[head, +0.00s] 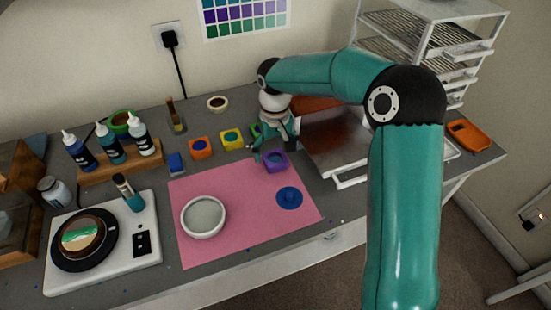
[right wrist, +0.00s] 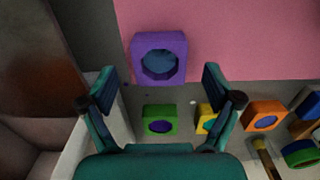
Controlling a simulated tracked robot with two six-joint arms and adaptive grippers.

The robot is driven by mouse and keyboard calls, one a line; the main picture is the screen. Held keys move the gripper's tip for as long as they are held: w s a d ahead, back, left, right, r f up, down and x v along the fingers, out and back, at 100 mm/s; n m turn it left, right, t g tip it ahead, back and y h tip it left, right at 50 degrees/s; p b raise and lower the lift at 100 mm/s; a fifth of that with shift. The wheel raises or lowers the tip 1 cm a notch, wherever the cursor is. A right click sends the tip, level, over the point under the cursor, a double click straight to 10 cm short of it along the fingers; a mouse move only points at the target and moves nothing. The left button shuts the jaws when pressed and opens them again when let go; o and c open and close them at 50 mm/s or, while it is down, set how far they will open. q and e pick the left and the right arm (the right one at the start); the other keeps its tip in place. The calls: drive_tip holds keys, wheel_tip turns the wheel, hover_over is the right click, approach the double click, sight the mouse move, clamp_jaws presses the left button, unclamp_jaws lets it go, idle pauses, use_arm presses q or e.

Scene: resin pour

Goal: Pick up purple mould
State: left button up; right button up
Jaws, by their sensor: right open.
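The purple mould (head: 275,164) is a small block with a round, blue-grey hollow. It sits at the top edge of the pink mat (head: 235,225) in the head view. In the right wrist view the purple mould (right wrist: 140,64) lies just ahead of the fingertips, roughly centred between them. My right gripper (head: 273,149) is open and points down over the mould, with its fingers apart and empty. In the right wrist view my right gripper (right wrist: 160,76) shows both fingers clear of the mould's sides. My left gripper is in no view.
Green (right wrist: 160,109), yellow (head: 232,139) and orange (head: 200,149) moulds stand close behind the purple one. A white-edged tray (head: 352,182) lies to the right. A white bowl (head: 203,232) and blue disc (head: 289,202) are on the mat.

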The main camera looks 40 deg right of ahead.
drive_tip(key=shift+f, duration=1.2)
drive_tip(key=c, duration=1.2)
drive_tip(key=shift+c, duration=0.2)
drive_tip(key=shift+r, duration=0.15)
